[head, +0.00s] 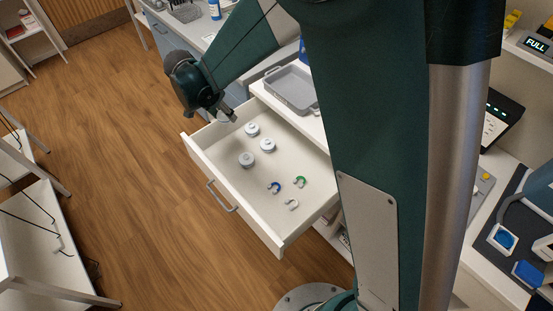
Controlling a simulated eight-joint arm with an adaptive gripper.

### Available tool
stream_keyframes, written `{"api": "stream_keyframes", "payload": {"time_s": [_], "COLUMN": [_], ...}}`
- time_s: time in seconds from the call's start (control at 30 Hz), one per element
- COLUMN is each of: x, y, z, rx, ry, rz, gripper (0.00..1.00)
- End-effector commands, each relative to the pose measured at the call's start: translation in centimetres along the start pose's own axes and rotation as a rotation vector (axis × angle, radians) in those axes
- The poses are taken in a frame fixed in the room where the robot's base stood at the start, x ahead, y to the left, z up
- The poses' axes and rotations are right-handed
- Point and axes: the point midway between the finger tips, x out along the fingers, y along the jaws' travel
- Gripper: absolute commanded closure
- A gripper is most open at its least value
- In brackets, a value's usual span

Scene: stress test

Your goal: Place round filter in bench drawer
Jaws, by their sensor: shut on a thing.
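The bench drawer (204,178) is pulled open, and its inside shows. My gripper (227,115) is over the drawer's far left corner, shut on a small pale thing (222,118) that looks like a round filter. The gripper hides part of it, and it is too small to make out clearly. Three pale round pieces like filters lie in the drawer: one at the back (252,129), one in the middle (268,145) and one at the left (246,160).
A blue clip (274,187), a green clip (300,181) and a white clip (292,204) lie in the drawer's near right part. A grey tray (292,89) sits on the bench above. My arm hides much of the bench. Wooden floor (130,200) lies open left of the drawer.

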Motion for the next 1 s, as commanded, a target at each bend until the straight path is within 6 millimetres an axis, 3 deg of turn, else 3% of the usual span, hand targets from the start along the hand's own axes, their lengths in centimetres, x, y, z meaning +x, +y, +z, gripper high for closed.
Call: {"api": "stream_keyframes", "payload": {"time_s": [0.1,0.3,0.87,1.0], "x": [2.2,4.5,5.3,6.3], "y": [-0.1,0.0,0.0,0.0], "z": [0.9,1.9,2.2,2.6], "rx": [0.0,0.0,0.0,0.0], "ry": [0.0,0.0,0.0,0.0], "rz": [0.0,0.0,0.0,0.0], "gripper": [0.73,0.73,0.73,0.73]}}
